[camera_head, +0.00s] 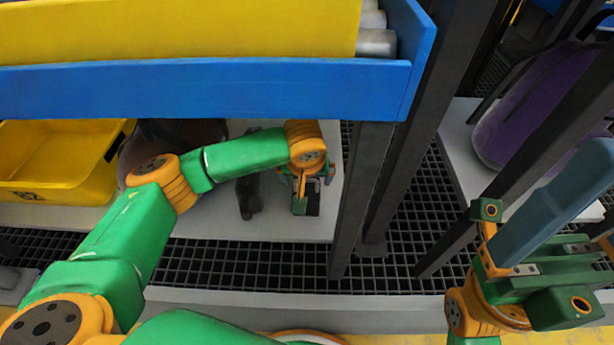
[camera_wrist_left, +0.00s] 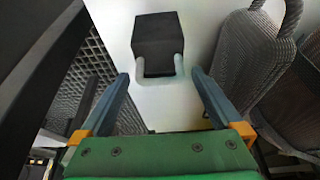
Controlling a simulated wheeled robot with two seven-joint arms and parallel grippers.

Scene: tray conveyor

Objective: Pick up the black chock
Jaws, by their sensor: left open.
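The black chock (camera_wrist_left: 157,38) is a dark block with a grey U-shaped handle on its near side. It rests on a pale shelf (camera_wrist_left: 195,32). My left gripper (camera_wrist_left: 160,77) is open, with one finger on each side of the handle's near end, and nothing is clamped.
The conveyor (camera_head: 215,90) with its yellow tray (camera_head: 180,28) overhangs the shelf. Dark posts (camera_head: 361,190) stand just right of the left gripper. A yellow bin (camera_head: 55,165) sits at left.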

